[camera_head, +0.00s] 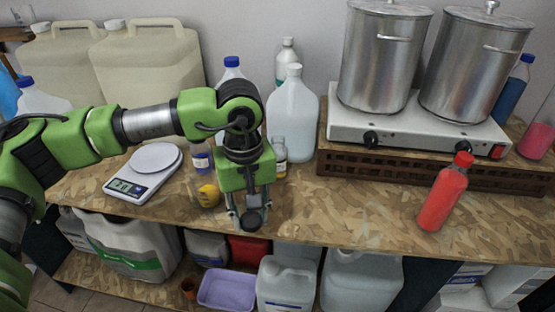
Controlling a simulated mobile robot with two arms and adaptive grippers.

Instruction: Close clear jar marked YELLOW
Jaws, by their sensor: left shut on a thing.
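My left gripper (250,211) points down over the front part of the wooden bench. It is shut on a small dark round thing (251,221), which looks like a lid. A small squat jar with yellow in it (208,196) stands on the bench just left of the gripper, apart from it. Its marking is too small to read, and I cannot make out a lid on it. My right gripper is not in view.
A white scale (144,185) stands at left. Small bottles (200,158) (280,160) and a large clear jug (292,120) stand behind the gripper. A hotplate (410,131) with two steel pots is at back right. A red bottle (442,197) stands at right, with bare bench between.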

